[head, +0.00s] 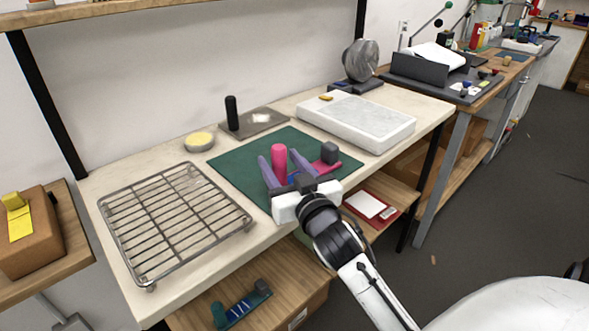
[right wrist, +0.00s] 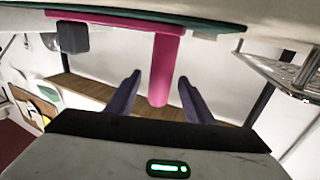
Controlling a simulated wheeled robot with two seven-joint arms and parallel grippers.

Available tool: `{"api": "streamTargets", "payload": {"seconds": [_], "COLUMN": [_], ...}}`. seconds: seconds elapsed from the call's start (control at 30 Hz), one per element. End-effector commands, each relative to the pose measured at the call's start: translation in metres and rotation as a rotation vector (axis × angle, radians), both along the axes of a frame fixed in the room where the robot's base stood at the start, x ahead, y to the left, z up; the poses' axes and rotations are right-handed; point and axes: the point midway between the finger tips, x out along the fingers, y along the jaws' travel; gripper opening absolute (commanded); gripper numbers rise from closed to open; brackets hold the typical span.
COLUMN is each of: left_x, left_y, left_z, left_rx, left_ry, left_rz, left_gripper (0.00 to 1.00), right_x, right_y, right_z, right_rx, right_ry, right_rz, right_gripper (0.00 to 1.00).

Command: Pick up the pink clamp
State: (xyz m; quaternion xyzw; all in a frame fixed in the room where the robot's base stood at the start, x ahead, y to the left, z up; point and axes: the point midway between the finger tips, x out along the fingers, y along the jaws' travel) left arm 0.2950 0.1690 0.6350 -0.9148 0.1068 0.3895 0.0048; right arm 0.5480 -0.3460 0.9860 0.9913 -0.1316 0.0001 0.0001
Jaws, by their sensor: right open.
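The pink clamp (head: 279,158) rests on the green mat (head: 232,168), with a pink handle standing upright and a dark grey block at its right end. In the right wrist view its pink handle (right wrist: 165,65) and long pink bar show, with the dark block at the left. My right gripper (head: 283,166) is open, its two purple fingers on either side of the handle. In the right wrist view the fingers (right wrist: 159,78) show gaps to the handle on both sides. Part of the clamp is hidden behind the gripper in the head view. My left gripper is not in view.
A wire rack (head: 175,222) stands left of the mat. A white slab (head: 357,122) lies at the right, a round yellow-topped dish (head: 199,141) and a plate with a black handle (head: 252,123) at the back. A lower shelf holds a blue-and-teal tool (head: 240,305).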

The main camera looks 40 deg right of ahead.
Motion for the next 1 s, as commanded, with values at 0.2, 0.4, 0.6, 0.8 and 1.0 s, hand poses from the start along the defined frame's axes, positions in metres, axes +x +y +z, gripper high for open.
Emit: {"api": "streamTargets", "payload": {"seconds": [0.2,0.4,0.6,0.8,1.0], "left_x": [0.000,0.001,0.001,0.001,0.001], "left_y": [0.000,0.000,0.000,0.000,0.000], "left_z": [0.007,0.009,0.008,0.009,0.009], "left_rx": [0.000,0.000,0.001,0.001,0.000], "left_ry": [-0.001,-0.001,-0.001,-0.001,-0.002], "left_rz": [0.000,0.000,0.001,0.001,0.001], "left_gripper": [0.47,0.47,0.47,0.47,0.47], "right_x": [0.028,0.049,0.051,0.050,0.050], "right_y": [-0.008,-0.013,-0.014,-0.014,-0.014], "right_z": [0.005,0.003,0.002,0.002,0.002], "right_rx": [-0.002,0.000,0.001,0.000,0.000], "right_ry": [-0.001,0.000,0.000,0.000,0.001], "right_rz": [0.000,0.000,0.000,0.000,0.000], "right_gripper": [0.48,0.48,0.48,0.22,0.00]}}
